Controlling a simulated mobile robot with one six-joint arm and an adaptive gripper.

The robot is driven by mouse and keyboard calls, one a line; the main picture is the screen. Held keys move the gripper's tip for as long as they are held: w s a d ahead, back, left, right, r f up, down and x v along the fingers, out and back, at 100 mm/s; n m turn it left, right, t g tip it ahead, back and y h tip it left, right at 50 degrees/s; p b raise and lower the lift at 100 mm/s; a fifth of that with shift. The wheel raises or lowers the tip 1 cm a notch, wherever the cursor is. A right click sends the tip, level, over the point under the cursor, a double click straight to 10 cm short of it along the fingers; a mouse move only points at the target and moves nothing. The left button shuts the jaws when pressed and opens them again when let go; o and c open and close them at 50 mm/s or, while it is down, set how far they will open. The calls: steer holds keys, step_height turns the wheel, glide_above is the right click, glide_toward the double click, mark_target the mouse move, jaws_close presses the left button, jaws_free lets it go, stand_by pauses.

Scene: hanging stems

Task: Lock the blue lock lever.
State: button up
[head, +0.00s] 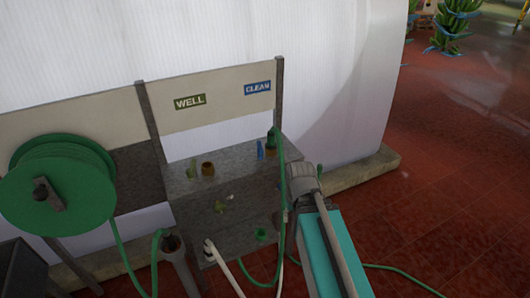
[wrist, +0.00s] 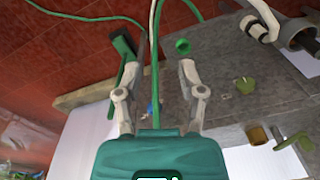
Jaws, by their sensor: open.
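The blue lock lever (head: 260,149) stands on top of the grey box, under the CLEAN sign and beside the green hose fitting (head: 272,141). In the wrist view a small blue piece (wrist: 150,108), seemingly this lever, shows low between the fingers, partly hidden by the hose and gripper. My gripper (wrist: 158,68) is open, with its fingers apart on either side of the green hose. I cannot tell whether a finger touches the lever. In the head view my arm stands at the right side of the box; the fingers cannot be made out there.
The grey box (head: 235,180) also bears a brass port (head: 208,169) and an olive lever (head: 192,169) under the WELL sign (head: 190,101). A green hose (head: 281,190) hangs down the box's right side. A hose reel (head: 85,160) stands left. Red floor at right is mostly clear.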

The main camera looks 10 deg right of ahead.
steer(key=shift+w+a+f, duration=0.1)
steer(key=shift+w+f, duration=0.25)
steer(key=shift+c, duration=1.1)
steer(key=w+f+y+b, duration=0.1)
steer(key=w, duration=0.1)
steer(key=w+a+f+t+y+b, duration=0.1)
steer(key=w+b, duration=0.1)
steer(key=w+a+f+m+y+b, duration=0.1)
steer(key=w+y+b, duration=0.1)
steer(key=shift+t, duration=0.3)
jaws_close()
steer(key=w+d+r+m+t+y+b, duration=0.1)
steer(key=w+d+m+t+y+b, duration=0.3)
steer(key=w+b, duration=0.3)
steer(key=w+d+r+m+t+y+b, duration=0.2)
steer(key=w+d+t+b, duration=0.4)
steer(key=w, duration=0.6)
steer(key=shift+m+t+y+b, duration=0.5)
steer(key=shift+m+t+y, duration=0.3)
steer(key=shift+m, duration=0.4)
steer(key=shift+r, duration=0.1)
